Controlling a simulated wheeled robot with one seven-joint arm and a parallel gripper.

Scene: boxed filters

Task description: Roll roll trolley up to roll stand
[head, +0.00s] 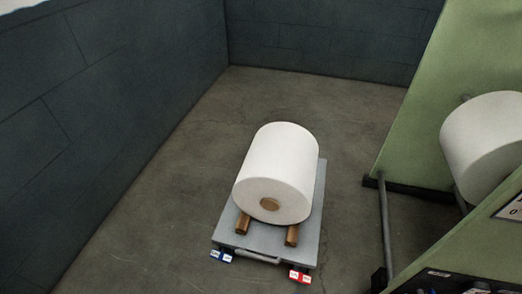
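The roll trolley (228,239) is a low grey flat platform on the concrete floor, in the middle of the head view. A large white roll (278,168) with a brown core lies on two wooden bars on it. A small handle shows at its near edge, with a blue tag (221,256) at the left and a red tag (299,275) at the right. The green roll stand (418,120) is at the right, apart from the trolley, and carries another white roll (487,145). My gripper is not in view.
A dark panelled wall (110,95) runs along the left and another closes the back. A grey rail (385,225) lies on the floor by the stand. Bare floor (290,100) is free behind and left of the trolley.

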